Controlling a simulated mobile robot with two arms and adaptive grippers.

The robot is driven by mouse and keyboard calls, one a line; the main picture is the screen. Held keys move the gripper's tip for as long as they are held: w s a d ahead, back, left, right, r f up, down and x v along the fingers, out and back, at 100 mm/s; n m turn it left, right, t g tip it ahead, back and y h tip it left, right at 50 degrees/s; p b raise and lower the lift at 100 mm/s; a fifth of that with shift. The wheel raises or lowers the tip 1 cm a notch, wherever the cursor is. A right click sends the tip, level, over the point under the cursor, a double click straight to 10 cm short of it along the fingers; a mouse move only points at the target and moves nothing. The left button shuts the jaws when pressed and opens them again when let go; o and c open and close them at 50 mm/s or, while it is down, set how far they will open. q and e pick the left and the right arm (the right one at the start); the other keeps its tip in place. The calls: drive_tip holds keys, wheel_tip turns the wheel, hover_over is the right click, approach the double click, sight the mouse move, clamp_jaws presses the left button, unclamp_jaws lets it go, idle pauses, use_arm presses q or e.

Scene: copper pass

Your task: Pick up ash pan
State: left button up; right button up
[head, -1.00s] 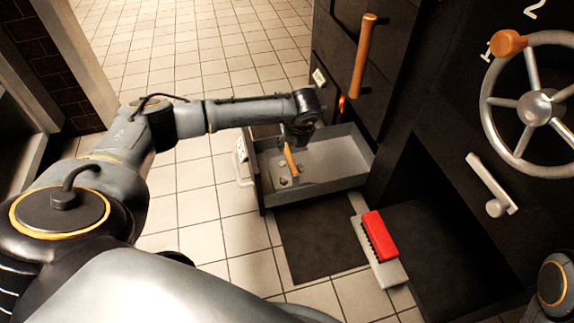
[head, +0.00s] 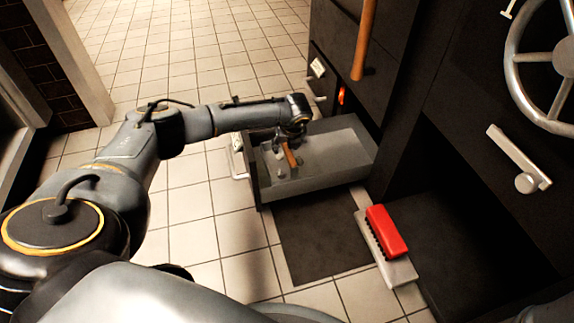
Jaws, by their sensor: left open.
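What I take for the ash pan is a grey, open-topped, drawer-like tray (head: 335,158) standing out from the foot of the black stove, low over the floor. A pale handle (head: 237,160) shows on its left end. Inside lie a few small grey lumps and a short wooden-handled piece (head: 291,155). My left gripper (head: 277,152) is open and points down into the tray's left part, close to the wooden piece. Its fingertips are small and partly blurred, so I cannot tell whether they touch anything. My right gripper is out of view.
A red brush (head: 386,229) lies on a pale grey base (head: 401,272) at the lower right. The black stove front, with a wooden bar handle (head: 364,40), a metal wheel (head: 562,70) and a lever (head: 518,157), borders the right. Tiled floor (head: 200,50) is clear behind and left.

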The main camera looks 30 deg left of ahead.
use_arm(q)
drive_tip(key=shift+w+a+f, duration=0.15)
drive_tip(key=shift+f, duration=0.35)
drive_tip(key=shift+f, duration=0.25)
drive_tip(key=shift+c, duration=0.2)
clamp_jaws()
idle(0.3)
